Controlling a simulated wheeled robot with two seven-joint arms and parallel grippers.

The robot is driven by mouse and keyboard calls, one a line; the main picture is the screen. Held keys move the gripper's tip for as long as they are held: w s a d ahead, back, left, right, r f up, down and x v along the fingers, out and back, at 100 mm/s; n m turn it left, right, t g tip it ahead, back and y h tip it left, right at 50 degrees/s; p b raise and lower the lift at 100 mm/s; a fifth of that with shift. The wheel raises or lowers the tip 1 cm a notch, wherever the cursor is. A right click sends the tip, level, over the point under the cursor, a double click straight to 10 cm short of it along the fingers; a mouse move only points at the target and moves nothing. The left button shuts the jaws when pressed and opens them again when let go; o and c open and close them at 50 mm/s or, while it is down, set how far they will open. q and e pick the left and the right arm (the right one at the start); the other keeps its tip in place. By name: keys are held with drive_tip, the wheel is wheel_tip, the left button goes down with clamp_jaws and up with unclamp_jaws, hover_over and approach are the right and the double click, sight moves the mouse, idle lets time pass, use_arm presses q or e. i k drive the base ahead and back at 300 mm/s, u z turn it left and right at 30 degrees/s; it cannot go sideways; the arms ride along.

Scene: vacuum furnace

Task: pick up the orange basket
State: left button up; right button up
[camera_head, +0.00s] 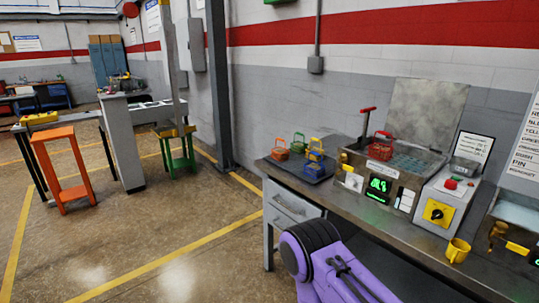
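The orange basket (280,154) is small, with a raised handle. It stands upright at the left of a group of small baskets on a dark tray (291,170), near the left end of the grey workbench. A green basket (298,146) is close behind and to its right. Neither of my grippers is in view. A purple arm link of mine shows at the bottom middle, in front of the bench and well short of the baskets.
A red basket (380,148) sits at a basin to the right. Open floor lies left of the bench.

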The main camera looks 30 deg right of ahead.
sight(280, 154)
drive_tip(key=u, duration=0.1)
drive_tip(key=i, duration=1.35)
drive_tip(key=z, duration=0.5)
drive_tip(key=i, duration=0.8)
drive_tip(key=z, duration=0.65)
